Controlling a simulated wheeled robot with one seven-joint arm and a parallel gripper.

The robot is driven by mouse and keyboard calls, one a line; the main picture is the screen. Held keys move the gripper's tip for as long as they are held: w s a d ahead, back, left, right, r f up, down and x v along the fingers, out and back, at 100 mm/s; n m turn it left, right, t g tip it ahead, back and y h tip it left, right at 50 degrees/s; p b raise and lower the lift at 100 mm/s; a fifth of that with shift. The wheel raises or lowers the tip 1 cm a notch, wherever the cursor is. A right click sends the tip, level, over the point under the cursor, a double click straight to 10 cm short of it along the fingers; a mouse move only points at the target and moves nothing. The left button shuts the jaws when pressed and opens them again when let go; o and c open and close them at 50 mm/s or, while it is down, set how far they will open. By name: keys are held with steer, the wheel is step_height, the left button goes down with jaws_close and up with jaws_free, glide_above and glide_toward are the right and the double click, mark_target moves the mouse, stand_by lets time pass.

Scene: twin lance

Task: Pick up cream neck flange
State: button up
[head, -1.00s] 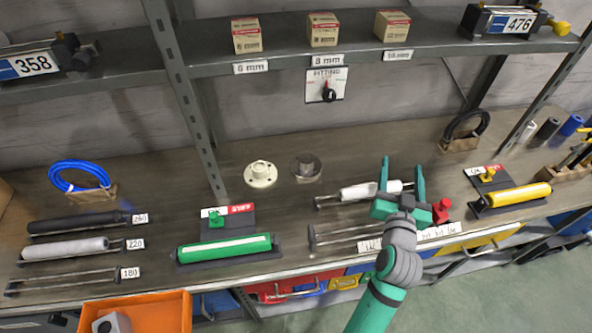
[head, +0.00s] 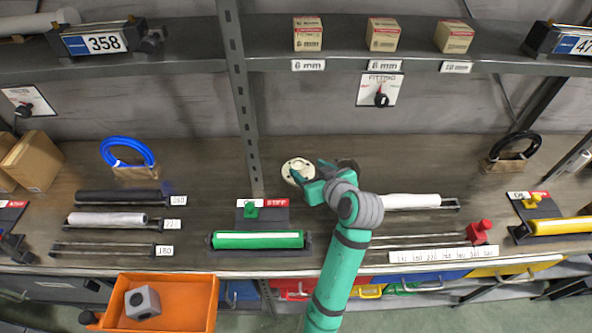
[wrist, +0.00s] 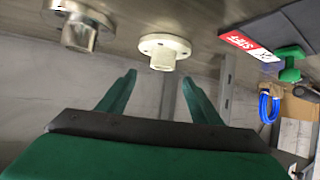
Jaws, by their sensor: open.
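The cream neck flange (head: 299,171) lies on the bench towards the back, right of the grey shelf post. In the wrist view the cream flange (wrist: 164,50) shows as a round disc with bolt holes and a short neck, just beyond the space between the fingertips. My gripper (head: 309,177) is at its near right side in the head view, with the fingers partly covering it. In the wrist view my gripper (wrist: 157,78) is open and empty, and the flange looks apart from both fingers.
A grey metal flange (wrist: 80,29) stands close beside the cream one, mostly hidden behind my gripper in the head view. The green roller (head: 258,240) and its dark stand with a red STOP label (wrist: 248,45) are nearby. The shelf post (head: 241,100) rises just left.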

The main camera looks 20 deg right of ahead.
mark_target(300, 166)
steer(key=shift+s+f+x, duration=0.1)
steer(key=shift+f+x, duration=0.05)
steer(key=shift+x, duration=0.85)
steer(key=shift+s+f+x, duration=0.1)
steer(key=shift+x, duration=0.95)
steer(key=shift+s+f+x, duration=0.1)
steer(key=shift+f+x, duration=0.05)
steer(key=shift+x, duration=0.85)
steer(key=shift+a, duration=0.2)
steer(key=c, duration=1.2)
